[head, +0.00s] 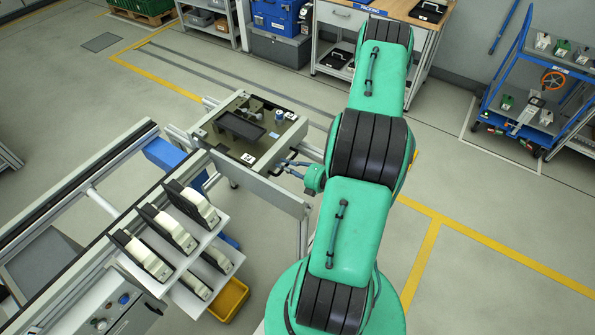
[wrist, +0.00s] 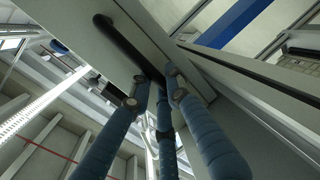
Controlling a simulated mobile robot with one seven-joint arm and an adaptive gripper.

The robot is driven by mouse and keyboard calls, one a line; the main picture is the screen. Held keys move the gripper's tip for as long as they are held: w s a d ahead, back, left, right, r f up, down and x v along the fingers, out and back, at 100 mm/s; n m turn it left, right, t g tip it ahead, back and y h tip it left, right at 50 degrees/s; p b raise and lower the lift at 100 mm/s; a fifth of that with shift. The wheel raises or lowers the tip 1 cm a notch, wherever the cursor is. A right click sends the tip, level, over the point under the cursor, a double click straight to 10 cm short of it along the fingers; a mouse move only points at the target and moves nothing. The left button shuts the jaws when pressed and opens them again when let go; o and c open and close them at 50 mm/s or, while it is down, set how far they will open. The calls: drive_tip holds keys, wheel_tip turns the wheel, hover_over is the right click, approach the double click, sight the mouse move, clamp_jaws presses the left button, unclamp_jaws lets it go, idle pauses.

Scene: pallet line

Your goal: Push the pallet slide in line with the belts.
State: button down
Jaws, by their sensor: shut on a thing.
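The pallet slide (head: 292,135) is a light grey frame carrying a dark pallet with small fixtures. It sits past the ends of the belts (head: 70,192), shifted toward my arm's side instead of straight ahead of them. My gripper (head: 288,167) is at the slide's near right side. In the wrist view its blue fingers (wrist: 158,88) are closed around a black bar handle (wrist: 120,38) on the slide's pale panel. The head view shows the grip only small, and the slide's underside guides are mostly hidden there.
Black and white parts stand on a rack (head: 215,240) beside the near belt. A yellow bin (head: 230,298) is below it. A blue trolley (head: 540,70) stands at the right and a workbench (head: 425,25) at the back. Floor right of my arm is clear.

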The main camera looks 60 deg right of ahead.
drive_tip(key=r+x, duration=0.1)
drive_tip(key=x, duration=0.6)
drive_tip(key=r+x, duration=0.1)
drive_tip(key=x, duration=0.7)
drive_tip(key=w+r+x, duration=0.1)
drive_tip(key=r+x, duration=0.1)
drive_tip(key=x, duration=0.5)
drive_tip(key=shift+w+a, duration=0.1)
drive_tip(key=shift+w, duration=0.15)
drive_tip(key=shift+w+r, duration=0.1)
drive_tip(key=shift+r, duration=0.05)
drive_tip(key=c, duration=1.7)
unclamp_jaws()
drive_tip(key=shift+w, duration=0.2)
drive_tip(key=shift+s+r, duration=0.15)
drive_tip(key=shift+s, duration=0.45)
drive_tip(key=v, duration=1.1)
drive_tip(key=shift+p, duration=0.3)
